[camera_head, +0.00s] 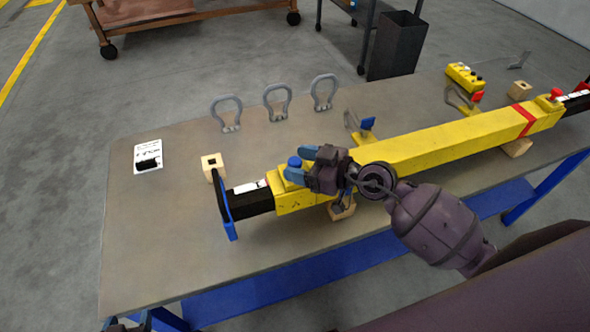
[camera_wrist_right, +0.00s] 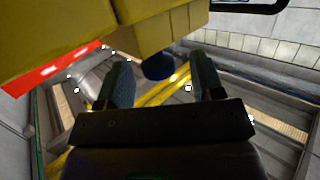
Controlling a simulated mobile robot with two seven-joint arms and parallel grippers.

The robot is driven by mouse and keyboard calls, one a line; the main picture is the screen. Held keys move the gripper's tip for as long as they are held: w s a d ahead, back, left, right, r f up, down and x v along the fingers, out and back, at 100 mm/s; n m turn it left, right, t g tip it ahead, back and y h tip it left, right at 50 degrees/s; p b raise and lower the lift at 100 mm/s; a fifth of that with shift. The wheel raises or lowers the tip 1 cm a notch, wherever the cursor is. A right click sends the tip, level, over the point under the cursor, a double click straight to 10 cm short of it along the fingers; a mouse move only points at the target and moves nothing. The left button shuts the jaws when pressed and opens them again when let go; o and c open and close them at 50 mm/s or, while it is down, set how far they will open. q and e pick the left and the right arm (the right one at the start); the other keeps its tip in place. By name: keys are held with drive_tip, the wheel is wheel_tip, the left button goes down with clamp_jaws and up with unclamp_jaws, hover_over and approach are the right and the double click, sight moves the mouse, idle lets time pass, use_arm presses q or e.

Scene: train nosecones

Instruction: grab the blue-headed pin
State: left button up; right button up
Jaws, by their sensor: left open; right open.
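The blue-headed pin (camera_head: 294,161) sits at the near left end of the long yellow beam (camera_head: 430,145). In the right wrist view its round blue head (camera_wrist_right: 158,67) shows between the fingers, beyond the tips' base and below the yellow block. My right gripper (camera_head: 308,164) is open, with its blue-grey fingers pointing left at the pin head. In the right wrist view the gripper (camera_wrist_right: 163,82) has a wide gap and holds nothing. I cannot tell whether a finger touches the pin. My left gripper (camera_head: 127,326) shows only as a dark piece at the bottom edge, away from the pin.
Three grey shackles (camera_head: 277,102) stand on the table (camera_head: 150,240) behind the beam. A wooden block (camera_head: 213,166) and a white label sheet (camera_head: 148,157) lie at the left. A red-headed pin (camera_head: 556,94) is at the beam's far end.

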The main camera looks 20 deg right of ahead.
drive_tip(key=shift+x, duration=1.7)
drive_tip(key=shift+c, duration=0.3)
drive_tip(key=c, duration=0.9)
drive_tip(key=shift+r, duration=0.1)
